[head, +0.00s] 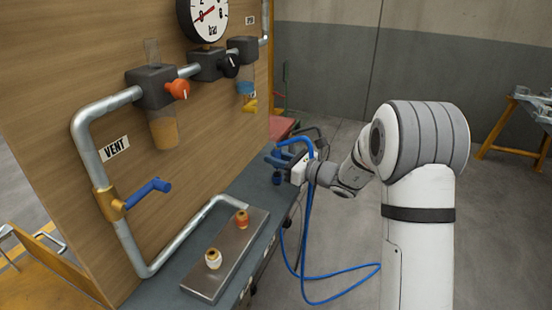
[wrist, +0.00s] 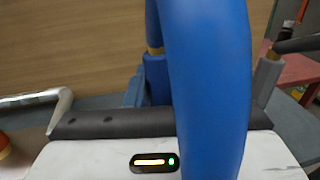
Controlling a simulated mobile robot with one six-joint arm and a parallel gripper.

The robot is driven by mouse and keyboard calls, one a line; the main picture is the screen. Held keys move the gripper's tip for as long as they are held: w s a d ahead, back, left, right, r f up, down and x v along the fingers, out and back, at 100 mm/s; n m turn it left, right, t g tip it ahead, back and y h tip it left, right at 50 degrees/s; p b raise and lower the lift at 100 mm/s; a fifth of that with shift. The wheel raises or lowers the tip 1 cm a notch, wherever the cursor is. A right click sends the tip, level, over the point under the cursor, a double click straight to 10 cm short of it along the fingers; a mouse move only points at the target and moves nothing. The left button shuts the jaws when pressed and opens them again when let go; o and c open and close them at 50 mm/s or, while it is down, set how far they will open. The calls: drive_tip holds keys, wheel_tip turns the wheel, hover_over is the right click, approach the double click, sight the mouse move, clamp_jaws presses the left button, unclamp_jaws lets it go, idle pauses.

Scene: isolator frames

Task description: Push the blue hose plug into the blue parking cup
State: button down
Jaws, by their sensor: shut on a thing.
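My gripper (head: 276,161) is shut on the blue hose plug, low over the far part of the grey-blue bench top. In the wrist view the blue plug (wrist: 156,76) shows as a blue body with a brass collar, partly hidden behind the thick blue hose (wrist: 208,80) that crosses close to the camera. The hose (head: 308,235) loops over my gripper and hangs down beside the bench. A small blue piece, apparently the blue parking cup (head: 277,179), shows just below my gripper. I cannot tell how far the plug is inside it.
A grey plug with a brass ring (wrist: 266,75) and grey hose stands at the right in the wrist view. The upright wooden panel (head: 60,60) carries pipes, valves and a gauge (head: 205,17). A metal plate (head: 228,252) with two small capped items lies nearer on the bench.

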drive_tip(key=shift+f+b, duration=0.8)
drive_tip(key=shift+f, duration=0.3)
drive_tip(key=c, duration=1.2)
unclamp_jaws()
drive_tip(key=shift+o, duration=0.2)
drive_tip(key=v, duration=0.8)
drive_tip(key=s+a+r+n+g+h+p, duration=0.1)
drive_tip(key=s+r+n+g+h+p, duration=0.25)
drive_tip(key=s+n, duration=0.45)
drive_tip(key=s+a+r+n+g+h+p, duration=0.15)
drive_tip(key=s+n+g, duration=0.3)
drive_tip(key=s, duration=0.65)
drive_tip(key=s+d+r+n+t+h+p, duration=0.1)
drive_tip(key=s+d+r+n+h+p, duration=0.1)
drive_tip(key=s+d+n+h, duration=0.3)
drive_tip(key=s+d+r+n+h+p, duration=0.2)
drive_tip(key=s+d+n+h, duration=0.3)
drive_tip(key=d, duration=0.4)
drive_tip(key=s+n+p, duration=0.1)
drive_tip(key=s, duration=0.1)
drive_tip(key=shift+s+d+t+h, duration=0.2)
drive_tip(key=shift+s+t+h, duration=0.05)
drive_tip(key=shift+t+h, duration=0.15)
